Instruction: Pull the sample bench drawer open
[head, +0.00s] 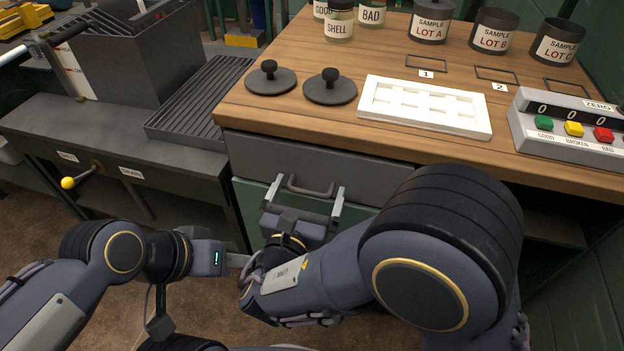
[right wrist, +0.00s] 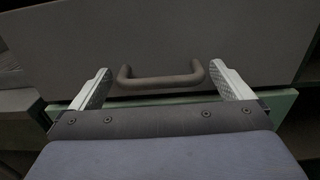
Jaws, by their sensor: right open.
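The sample bench drawer (head: 300,165) is a grey front under the wooden bench top, and it looks shut. Its curved bar handle (head: 311,188) sits low on the front. My right gripper (head: 306,197) is open in front of the drawer, with one finger on each side of the handle. In the right wrist view the handle (right wrist: 162,77) lies between the two fingertips (right wrist: 162,78), with gaps at both ends. My left gripper (head: 238,259) is low and left of the right one, away from the drawer; its fingers are largely hidden.
The bench top (head: 330,60) holds two black lids (head: 330,86), a white tray (head: 425,105), a counter box (head: 570,125), jars and sample pots. A grey bench with a yellow-knobbed lever (head: 68,183) stands at left. Open floor shows below it.

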